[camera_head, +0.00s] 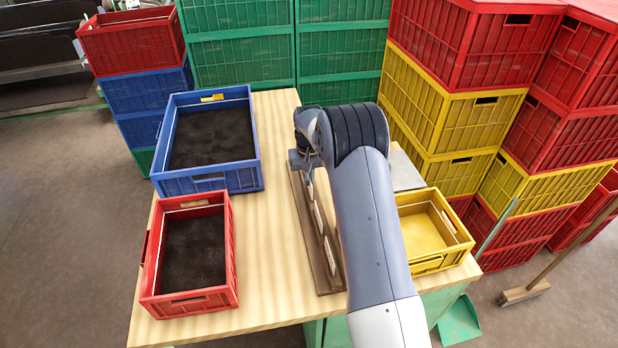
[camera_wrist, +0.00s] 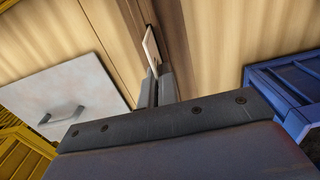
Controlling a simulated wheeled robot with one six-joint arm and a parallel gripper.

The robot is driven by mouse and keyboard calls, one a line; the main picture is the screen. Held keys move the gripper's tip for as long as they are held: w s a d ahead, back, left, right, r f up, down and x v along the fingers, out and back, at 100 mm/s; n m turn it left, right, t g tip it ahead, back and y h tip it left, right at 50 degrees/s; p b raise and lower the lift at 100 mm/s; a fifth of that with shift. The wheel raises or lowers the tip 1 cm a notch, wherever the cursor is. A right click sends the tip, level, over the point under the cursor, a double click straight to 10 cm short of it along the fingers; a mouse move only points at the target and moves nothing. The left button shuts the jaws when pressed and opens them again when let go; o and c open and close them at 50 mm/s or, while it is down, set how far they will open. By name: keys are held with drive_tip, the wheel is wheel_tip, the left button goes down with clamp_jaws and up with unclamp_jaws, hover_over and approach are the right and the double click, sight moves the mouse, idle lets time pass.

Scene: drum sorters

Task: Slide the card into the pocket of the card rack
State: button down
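The card rack (camera_head: 325,278) is a long narrow brown wooden rack on the table, partly hidden behind my arm. Several pale upright panels show along it; I cannot tell pockets from cards there. My gripper (camera_head: 303,158) is over the rack's far end in the head view, its fingertips mostly hidden. In the wrist view, my gripper (camera_wrist: 160,80) has its two fingers close together on a thin pale card (camera_wrist: 152,46), which stands out beyond the tips. The brown rack (camera_wrist: 176,40) runs beside and below the card. I cannot tell whether the card touches it.
A blue crate (camera_head: 212,183) and a red crate (camera_head: 188,302) stand on the left of the table (camera_head: 262,275). A yellow crate (camera_head: 432,263) stands at right. A grey plate with a handle (camera_wrist: 60,90) lies near the rack. Bare wood lies between the left crates and rack.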

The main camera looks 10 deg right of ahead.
drive_tip(key=shift+f, duration=0.2)
drive_tip(key=shift+f+b, duration=0.3)
drive_tip(key=shift+b, duration=0.05)
drive_tip(key=shift+f, duration=0.1)
drive_tip(key=c, duration=1.6)
unclamp_jaws()
drive_tip(key=shift+r+p, duration=1.7)
drive_tip(key=shift+r, duration=1.35)
